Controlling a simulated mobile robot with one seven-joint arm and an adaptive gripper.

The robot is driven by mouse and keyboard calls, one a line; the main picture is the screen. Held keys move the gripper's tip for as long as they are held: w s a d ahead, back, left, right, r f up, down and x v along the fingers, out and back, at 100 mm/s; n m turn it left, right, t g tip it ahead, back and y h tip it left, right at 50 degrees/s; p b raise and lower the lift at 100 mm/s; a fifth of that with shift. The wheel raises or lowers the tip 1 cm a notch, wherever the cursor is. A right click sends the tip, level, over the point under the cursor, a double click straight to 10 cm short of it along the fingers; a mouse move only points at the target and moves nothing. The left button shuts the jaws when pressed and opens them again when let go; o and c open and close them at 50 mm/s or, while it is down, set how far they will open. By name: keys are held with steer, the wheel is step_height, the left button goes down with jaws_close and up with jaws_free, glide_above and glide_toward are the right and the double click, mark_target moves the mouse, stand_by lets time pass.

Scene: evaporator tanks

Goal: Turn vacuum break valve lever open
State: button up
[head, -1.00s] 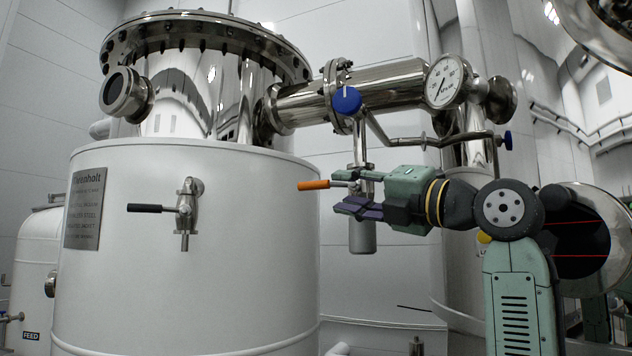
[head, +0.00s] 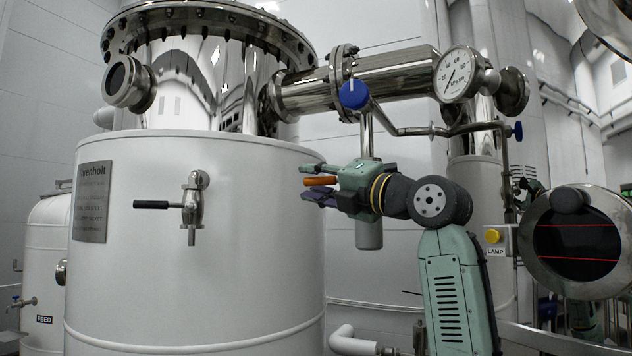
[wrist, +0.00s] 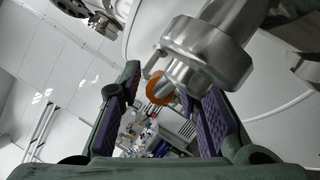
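An orange-handled lever (head: 320,181) points left, on a metal valve at the lower end of a vertical pipe below the blue knob; which lever is the vacuum break valve's is not labelled. My gripper (head: 307,182) is open, with one purple-padded finger above the orange handle and one below in the head view. In the wrist view the orange handle (wrist: 160,88) shows end-on between the spread fingers, with gaps on both sides. The metal valve body (wrist: 210,55) is just beyond. My gripper hides most of the valve in the head view.
A black-handled lever (head: 158,205) sits on the white tank's (head: 250,270) front. A blue knob (head: 354,94), a gauge (head: 459,74) and a bent pipe (head: 425,130) are above my arm. A yellow lamp button (head: 493,236) stands at right.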

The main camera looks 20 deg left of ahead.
jaws_close()
stand_by(0.6)
